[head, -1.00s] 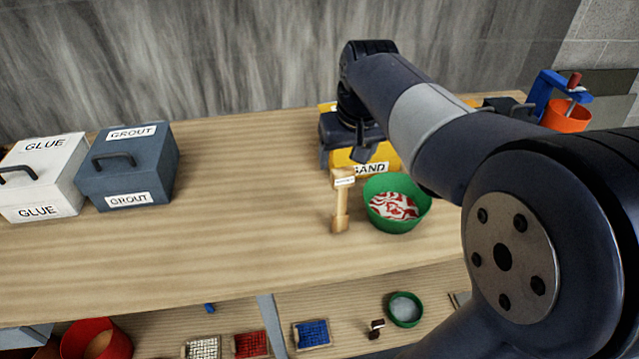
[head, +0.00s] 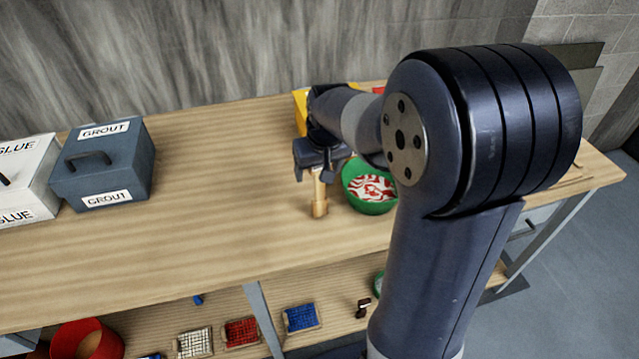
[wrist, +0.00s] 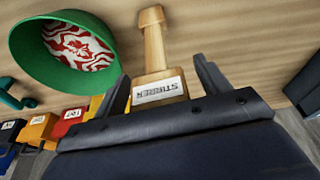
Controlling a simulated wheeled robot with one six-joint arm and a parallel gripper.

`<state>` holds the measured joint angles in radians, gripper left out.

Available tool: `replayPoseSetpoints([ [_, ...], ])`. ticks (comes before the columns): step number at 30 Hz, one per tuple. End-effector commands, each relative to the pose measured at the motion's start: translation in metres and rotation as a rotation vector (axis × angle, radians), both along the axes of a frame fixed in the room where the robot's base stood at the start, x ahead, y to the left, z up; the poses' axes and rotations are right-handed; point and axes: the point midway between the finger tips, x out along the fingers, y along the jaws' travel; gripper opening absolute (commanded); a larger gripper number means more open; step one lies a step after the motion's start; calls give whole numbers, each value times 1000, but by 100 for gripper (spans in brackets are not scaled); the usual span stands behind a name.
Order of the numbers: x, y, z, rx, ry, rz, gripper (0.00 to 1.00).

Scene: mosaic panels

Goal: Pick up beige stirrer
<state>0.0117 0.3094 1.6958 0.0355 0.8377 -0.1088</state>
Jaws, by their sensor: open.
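The beige stirrer (head: 319,194) stands on the wooden bench top, just left of a green bowl (head: 368,207). My gripper (head: 318,170) is over its upper part in the head view and hides its top. In the wrist view the stirrer (wrist: 154,50) shows its label "STIRRER" and lies between the two fingers of my gripper (wrist: 162,88). The fingers are spread, with a gap on each side of the labelled part. The green bowl, with red and white contents, also shows in the wrist view (wrist: 28,62).
A grey GROUT box (head: 130,165) and a white GLUE box (head: 30,205) stand on the left of the bench. A yellow box (head: 299,110) is partly hidden behind my arm. The bench middle is clear. A lower shelf holds a red bowl (head: 62,340) and several small trays.

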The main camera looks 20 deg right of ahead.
Motion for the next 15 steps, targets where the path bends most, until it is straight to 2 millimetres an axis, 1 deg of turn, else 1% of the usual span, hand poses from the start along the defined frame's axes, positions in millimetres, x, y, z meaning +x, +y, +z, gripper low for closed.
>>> replayPoseSetpoints([
  [2, 0, 0, 0, 0, 0, 0, 71],
  [3, 0, 0, 0, 0, 0, 0, 69],
  [15, 0, 0, 0, 0, 0, 0, 37],
])
